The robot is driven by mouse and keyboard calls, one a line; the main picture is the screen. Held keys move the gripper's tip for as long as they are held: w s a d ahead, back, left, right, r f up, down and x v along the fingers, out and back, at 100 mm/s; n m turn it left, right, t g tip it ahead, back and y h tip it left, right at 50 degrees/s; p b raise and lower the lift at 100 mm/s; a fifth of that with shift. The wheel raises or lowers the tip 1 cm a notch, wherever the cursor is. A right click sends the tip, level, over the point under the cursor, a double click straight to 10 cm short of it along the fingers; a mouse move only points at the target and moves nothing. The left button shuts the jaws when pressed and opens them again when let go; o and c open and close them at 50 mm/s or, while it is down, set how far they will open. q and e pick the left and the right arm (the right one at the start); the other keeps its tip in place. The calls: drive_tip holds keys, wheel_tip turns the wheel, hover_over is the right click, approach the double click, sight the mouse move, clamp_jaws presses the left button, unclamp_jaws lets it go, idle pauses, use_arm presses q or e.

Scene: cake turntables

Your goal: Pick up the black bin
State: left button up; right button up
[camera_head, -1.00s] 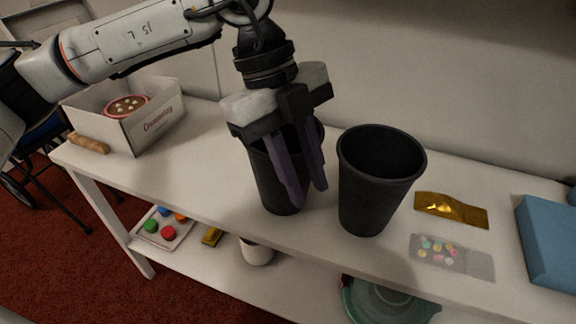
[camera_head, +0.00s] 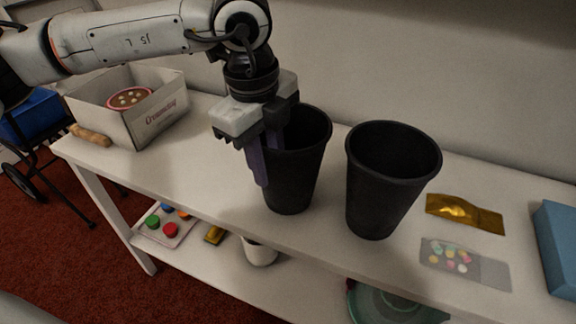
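Two black bins stand upright side by side on the white shelf top: the left bin (camera_head: 297,180) and the right bin (camera_head: 384,190). My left gripper (camera_head: 265,162) points down at the left bin's left rim. One purple finger hangs outside the bin's left side. The other is at the rim, its lower part hidden, seemingly inside the bin. The fingers look apart; I cannot tell whether either touches the wall. The right bin is untouched. My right gripper is not in view.
A white box (camera_head: 158,126) with a round cake item and a wooden roller (camera_head: 90,135) are at left. A gold packet (camera_head: 464,212), a clear packet of colored pieces (camera_head: 464,264) and a blue box (camera_head: 558,245) lie at right. A lower shelf holds several items.

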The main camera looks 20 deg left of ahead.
use_arm(q)
drive_tip(key=shift+w+f, duration=0.15)
drive_tip(key=shift+f, duration=1.05)
clamp_jaws()
drive_tip(key=shift+r, duration=0.1)
wheel_tip(320, 180, up, 10)
idle(1.6)
